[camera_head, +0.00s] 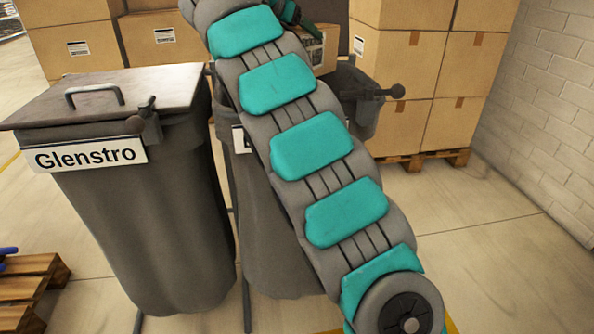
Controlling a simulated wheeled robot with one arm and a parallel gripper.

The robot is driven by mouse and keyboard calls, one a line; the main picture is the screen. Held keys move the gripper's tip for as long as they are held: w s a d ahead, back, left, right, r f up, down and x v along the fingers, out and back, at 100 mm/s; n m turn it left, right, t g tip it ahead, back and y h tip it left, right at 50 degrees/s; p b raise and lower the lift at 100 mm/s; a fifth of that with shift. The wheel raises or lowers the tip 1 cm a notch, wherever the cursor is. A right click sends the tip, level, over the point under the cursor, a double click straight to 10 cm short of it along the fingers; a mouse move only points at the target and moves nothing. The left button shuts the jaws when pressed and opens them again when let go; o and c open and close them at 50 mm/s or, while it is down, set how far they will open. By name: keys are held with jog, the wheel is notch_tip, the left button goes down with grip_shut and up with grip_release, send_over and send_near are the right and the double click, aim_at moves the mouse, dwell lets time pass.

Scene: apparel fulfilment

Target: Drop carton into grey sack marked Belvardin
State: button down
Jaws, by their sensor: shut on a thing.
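A grey sack (285,230) hangs in the middle, mostly behind my arm. Only a sliver of its white label (238,139) shows, so its name cannot be read. A brown carton (322,48) with a printed label is above this sack's mouth, near the rim. My gripper (292,14) shows only in part at the top edge, beside the carton, and is shut on it. My arm hides its fingers and the carton's left side. A second grey sack (150,230), labelled Glenstro, stands to the left with its lid (120,88) closed.
Stacked brown boxes (400,60) on a pallet (425,160) stand behind at the right, with more boxes (75,45) at the back left. A white block wall (545,120) is on the right. A wooden pallet (30,285) lies at the lower left. The right floor is clear.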

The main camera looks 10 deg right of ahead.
jog(key=shift+s+f+b, duration=0.1)
jog(key=shift+f+b, duration=1.8)
jog(key=shift+f, duration=0.8)
grip_release()
jog(key=shift+a, duration=0.1)
